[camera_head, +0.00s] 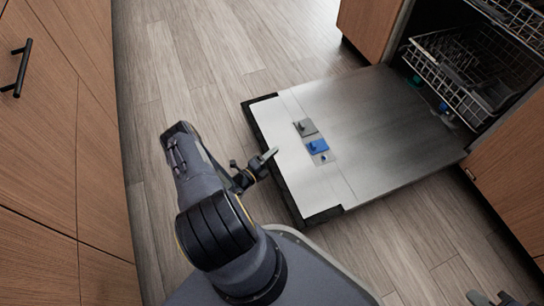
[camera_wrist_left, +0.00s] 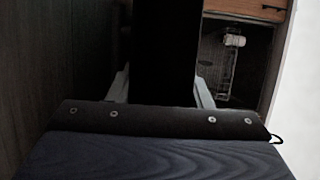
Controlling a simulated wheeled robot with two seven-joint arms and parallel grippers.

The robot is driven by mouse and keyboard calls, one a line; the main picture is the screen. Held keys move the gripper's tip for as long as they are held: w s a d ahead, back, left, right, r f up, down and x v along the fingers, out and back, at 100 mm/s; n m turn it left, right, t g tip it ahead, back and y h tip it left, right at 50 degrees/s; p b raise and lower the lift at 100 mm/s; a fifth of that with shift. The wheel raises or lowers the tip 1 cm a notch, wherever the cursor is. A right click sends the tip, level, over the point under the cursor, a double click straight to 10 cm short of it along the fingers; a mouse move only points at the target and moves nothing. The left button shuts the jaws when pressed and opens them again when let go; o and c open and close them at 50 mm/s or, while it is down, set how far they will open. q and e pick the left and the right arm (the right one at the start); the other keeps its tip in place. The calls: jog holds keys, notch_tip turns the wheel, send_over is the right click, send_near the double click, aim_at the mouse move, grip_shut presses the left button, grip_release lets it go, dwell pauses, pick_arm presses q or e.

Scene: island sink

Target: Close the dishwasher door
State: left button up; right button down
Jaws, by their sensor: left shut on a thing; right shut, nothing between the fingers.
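The dishwasher door (camera_head: 385,125) lies folded down and open, its steel inner face up and its dark outer edge toward my left arm. My left gripper (camera_head: 266,160) is at that outer edge, near its middle. In the left wrist view a dark slab (camera_wrist_left: 165,50), the door's edge, stands between the two fingers (camera_wrist_left: 162,90), and the gripper is shut on it. My right gripper (camera_head: 490,298) shows partly at the bottom right, shut and empty, apart from the door. The dishwasher opening is at the top right.
A dish rack (camera_head: 455,85) sits inside the dishwasher, with another rack above it. Wooden cabinet fronts (camera_head: 510,170) flank the opening. Wooden cabinets with a black handle (camera_head: 17,68) stand on the left. The wood floor (camera_head: 180,60) around the door is clear.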

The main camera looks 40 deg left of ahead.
pick_arm(q)
jog(key=shift+o, duration=0.2)
notch_tip(320, 180, up, 23)
jog(key=w+d+m+g+p, duration=0.1)
jog(key=w+g+p, duration=0.1)
jog(key=p, duration=1.9)
jog(key=shift+w+d+f+g+y, duration=0.15)
jog(key=shift+w+d+g+y, duration=0.2)
jog(key=shift+g, duration=0.25)
jog(key=shift+o, duration=0.2)
jog(key=w+d+r+p, duration=0.1)
jog(key=w+r+p, duration=0.1)
jog(key=r+p, duration=0.3)
jog(key=w+d+r+g+p, duration=0.1)
jog(key=w+r+p, duration=0.2)
jog(key=r+p, duration=0.3)
jog(key=w+d+r+p, duration=0.2)
jog(key=w+r+p, duration=0.1)
jog(key=r+p, duration=0.3)
jog(key=shift+w+r+m+g, duration=0.25)
jog(key=shift+r+m+g, duration=0.05)
jog(key=shift+r, duration=0.4)
jog(key=shift+w+d+r+y+p, duration=0.25)
jog(key=shift+w+d+r+p, duration=0.05)
jog(key=shift+w+r+p, duration=0.15)
jog(key=shift+f, duration=0.1)
jog(key=o, duration=1.3)
jog(key=shift+f, duration=0.1)
jog(key=shift+s, duration=0.2)
